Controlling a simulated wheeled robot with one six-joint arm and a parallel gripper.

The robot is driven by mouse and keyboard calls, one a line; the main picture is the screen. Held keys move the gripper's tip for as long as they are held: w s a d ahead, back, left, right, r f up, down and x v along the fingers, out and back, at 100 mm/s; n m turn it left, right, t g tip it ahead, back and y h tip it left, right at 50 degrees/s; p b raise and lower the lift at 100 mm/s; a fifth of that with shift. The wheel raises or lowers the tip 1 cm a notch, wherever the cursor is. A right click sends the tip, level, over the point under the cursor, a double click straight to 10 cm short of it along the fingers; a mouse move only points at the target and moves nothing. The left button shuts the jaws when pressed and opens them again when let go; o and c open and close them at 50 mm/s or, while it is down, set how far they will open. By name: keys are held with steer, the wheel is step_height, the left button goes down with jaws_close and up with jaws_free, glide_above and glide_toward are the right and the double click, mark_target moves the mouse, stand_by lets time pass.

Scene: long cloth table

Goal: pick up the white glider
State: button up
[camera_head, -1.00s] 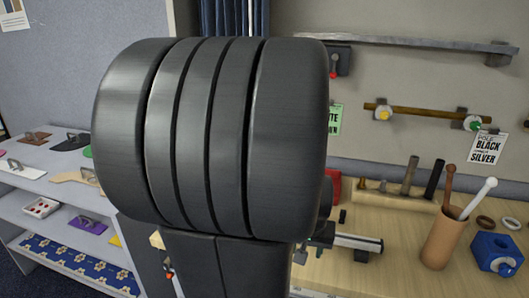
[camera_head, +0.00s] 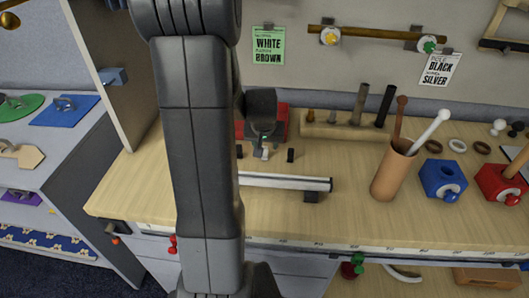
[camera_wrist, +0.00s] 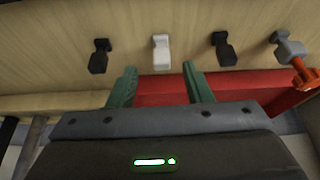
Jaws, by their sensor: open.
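The white glider (camera_wrist: 161,50) is a small T-shaped piece on the wooden table, seen in the wrist view just beyond my fingertips, between two black gliders. In the head view the white glider (camera_head: 265,153) shows small just below my gripper. My gripper (camera_wrist: 160,84) is open, with two green fingers apart and nothing between them. The white glider lines up with the gap between the fingers. In the head view my gripper (camera_head: 263,136) is dark and partly hidden by my arm.
Black gliders (camera_wrist: 100,56) (camera_wrist: 226,49) stand on both sides, and a grey one with an orange knob (camera_wrist: 290,50) is at the right. A red box (camera_head: 278,122) lies behind. A pale rail (camera_head: 285,182) lies in front. A brown cup (camera_head: 394,172) holds sticks to the right.

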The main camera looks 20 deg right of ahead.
mark_target(265, 147)
steer(key=shift+w+p+x, duration=0.15)
steer(key=shift+p+x, duration=0.2)
steer(key=shift+x, duration=1.3)
steer(key=shift+w+p+x, duration=0.1)
steer(key=shift+p+x, duration=0.2)
steer(key=shift+x, duration=1.4)
steer(key=shift+r, duration=0.1)
jaws_close()
